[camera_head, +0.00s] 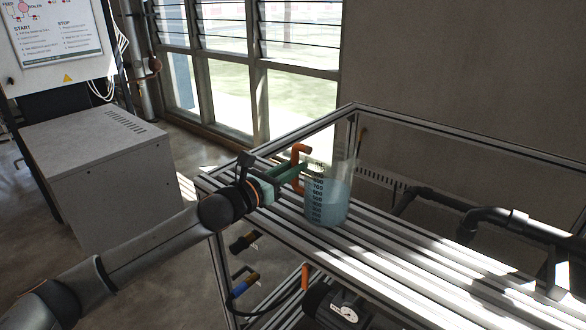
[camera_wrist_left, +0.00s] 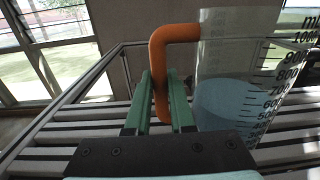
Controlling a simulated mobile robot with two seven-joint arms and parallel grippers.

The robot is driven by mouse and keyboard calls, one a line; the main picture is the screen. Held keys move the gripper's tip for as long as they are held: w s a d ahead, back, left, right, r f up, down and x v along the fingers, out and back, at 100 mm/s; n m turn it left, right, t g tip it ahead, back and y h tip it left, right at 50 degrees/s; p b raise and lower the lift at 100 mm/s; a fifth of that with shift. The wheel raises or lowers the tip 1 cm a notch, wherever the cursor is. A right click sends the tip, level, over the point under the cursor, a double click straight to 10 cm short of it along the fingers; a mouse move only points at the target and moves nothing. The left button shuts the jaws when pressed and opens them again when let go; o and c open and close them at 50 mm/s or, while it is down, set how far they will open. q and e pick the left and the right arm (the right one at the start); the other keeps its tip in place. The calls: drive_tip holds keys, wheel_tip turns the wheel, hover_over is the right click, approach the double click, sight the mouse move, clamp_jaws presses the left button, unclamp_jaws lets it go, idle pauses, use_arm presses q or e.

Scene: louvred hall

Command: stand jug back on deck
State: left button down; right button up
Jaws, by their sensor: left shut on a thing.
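The jug (camera_head: 328,203) is a clear beaker with dark volume marks, blue liquid inside and an orange handle on its left side. It looks close to upright over the slatted metal deck (camera_head: 405,262), near the left end. I cannot tell if its base touches the slats. My left gripper (camera_head: 298,172) is shut on the orange handle. In the left wrist view the green fingers of my left gripper (camera_wrist_left: 163,88) sit on both sides of the handle's vertical bar, beside the jug (camera_wrist_left: 240,95). The jug's base is hidden there. My right gripper is not in view.
A metal frame rail (camera_head: 460,135) runs around the back of the deck. A gauge (camera_head: 345,312) and valves are below. A grey cabinet (camera_head: 95,180) stands at left. The deck right of the jug is clear.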

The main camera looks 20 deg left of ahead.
use_arm(q)
drive_tip(key=c, duration=1.2)
unclamp_jaws()
drive_tip(key=shift+f, duration=0.1)
drive_tip(key=o, duration=0.4)
drive_tip(key=shift+r, duration=0.2)
drive_tip(key=shift+s+a+f, duration=0.1)
drive_tip(key=shift+s+f, duration=0.05)
drive_tip(key=shift+s, duration=0.05)
drive_tip(key=shift+b+v, duration=1.05)
drive_tip(key=shift+v, duration=4.75)
